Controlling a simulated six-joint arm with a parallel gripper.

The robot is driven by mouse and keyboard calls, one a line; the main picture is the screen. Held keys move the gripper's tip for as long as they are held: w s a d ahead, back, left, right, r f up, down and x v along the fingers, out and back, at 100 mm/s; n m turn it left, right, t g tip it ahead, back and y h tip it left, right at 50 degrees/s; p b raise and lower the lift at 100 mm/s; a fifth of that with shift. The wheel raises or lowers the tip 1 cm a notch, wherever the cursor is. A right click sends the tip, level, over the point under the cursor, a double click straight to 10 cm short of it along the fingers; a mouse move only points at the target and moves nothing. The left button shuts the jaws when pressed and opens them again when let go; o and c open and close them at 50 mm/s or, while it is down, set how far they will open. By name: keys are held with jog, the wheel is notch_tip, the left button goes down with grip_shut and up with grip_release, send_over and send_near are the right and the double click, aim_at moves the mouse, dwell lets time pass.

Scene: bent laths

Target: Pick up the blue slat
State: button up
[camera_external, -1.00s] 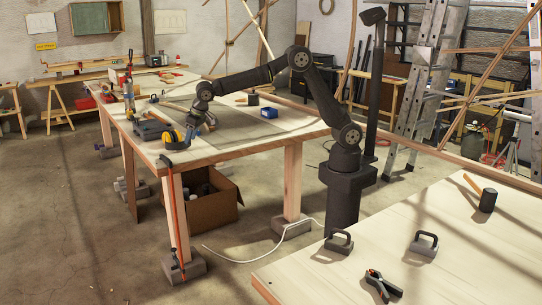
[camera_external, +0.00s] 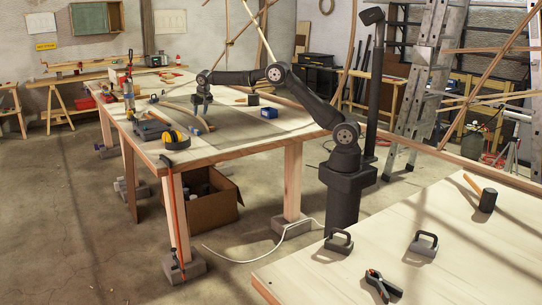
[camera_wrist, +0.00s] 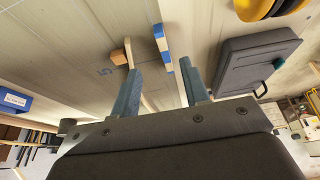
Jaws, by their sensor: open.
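A narrow strip with blue and white bands (camera_wrist: 162,45), which looks like the blue slat, shows in the wrist view beyond and between my fingertips. I cannot make it out clearly in the external view. My gripper (camera_wrist: 160,68) is open, with nothing held between its two blue-grey fingers. In the external view my gripper (camera_external: 203,103) points down over the far table, near a curved wooden lath (camera_external: 190,114). A wooden piece with a block-like end (camera_wrist: 122,54) lies beside the left finger in the wrist view.
A blue box (camera_external: 269,113) and dark cylinder (camera_external: 253,99) stand to the right.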

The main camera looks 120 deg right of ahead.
aim_at(198, 131)
jog(key=x, duration=1.3)
jog(key=shift+f, duration=0.25)
grip_shut()
